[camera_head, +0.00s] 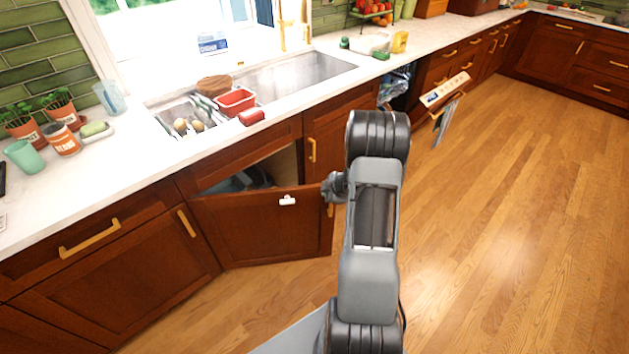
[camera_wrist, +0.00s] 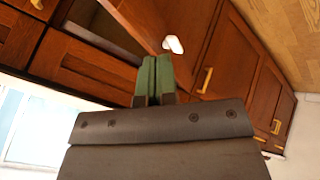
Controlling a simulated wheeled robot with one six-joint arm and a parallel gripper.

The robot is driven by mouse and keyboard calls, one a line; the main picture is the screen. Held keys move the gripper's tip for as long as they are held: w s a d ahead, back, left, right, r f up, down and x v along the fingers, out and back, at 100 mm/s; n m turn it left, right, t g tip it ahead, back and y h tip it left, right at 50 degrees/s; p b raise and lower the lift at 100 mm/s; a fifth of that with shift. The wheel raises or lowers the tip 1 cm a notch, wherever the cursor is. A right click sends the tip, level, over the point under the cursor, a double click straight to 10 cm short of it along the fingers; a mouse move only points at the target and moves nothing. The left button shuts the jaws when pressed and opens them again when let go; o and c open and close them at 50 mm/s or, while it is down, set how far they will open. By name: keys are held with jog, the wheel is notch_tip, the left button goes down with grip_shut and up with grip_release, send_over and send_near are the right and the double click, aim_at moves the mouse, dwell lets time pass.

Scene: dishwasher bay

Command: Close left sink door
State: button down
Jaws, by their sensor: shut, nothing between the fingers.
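The left sink door (camera_head: 262,228) is a dark reddish-brown panel standing open below the sink, swung outward with its free edge toward my arm. A small white fitting (camera_head: 288,200) sits near its top edge. My gripper (camera_head: 333,188) is beside the door's free upper corner, partly hidden by my arm. In the wrist view the green fingers (camera_wrist: 153,78) are shut and empty, close to the door and its white fitting (camera_wrist: 172,44). I cannot tell whether they touch the door.
The right sink door (camera_head: 335,135) is closed, with a gold handle. The dark cabinet opening (camera_head: 245,180) shows above the open door. The dishwasher (camera_head: 445,90) stands partly open to the right. A closed cabinet (camera_head: 120,275) is on the left. The wooden floor (camera_head: 500,220) at right is clear.

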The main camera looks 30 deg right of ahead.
send_near(309, 195)
notch_tip(309, 195, down, 4)
jog(key=a, duration=0.2)
jog(key=shift+w+d+f+y, duration=0.15)
jog(key=shift+w+d, duration=0.15)
jog(key=shift+w, duration=0.25)
jog(key=shift+w+d+r+y, duration=0.1)
jog(key=shift+w+d, duration=0.2)
jog(key=shift+w, duration=0.25)
jog(key=shift+w+d+f+y, duration=0.15)
jog(key=shift+w+d, duration=0.1)
jog(key=shift+w, duration=0.3)
jog(key=shift+r+n, duration=0.15)
jog(key=shift+n, duration=0.15)
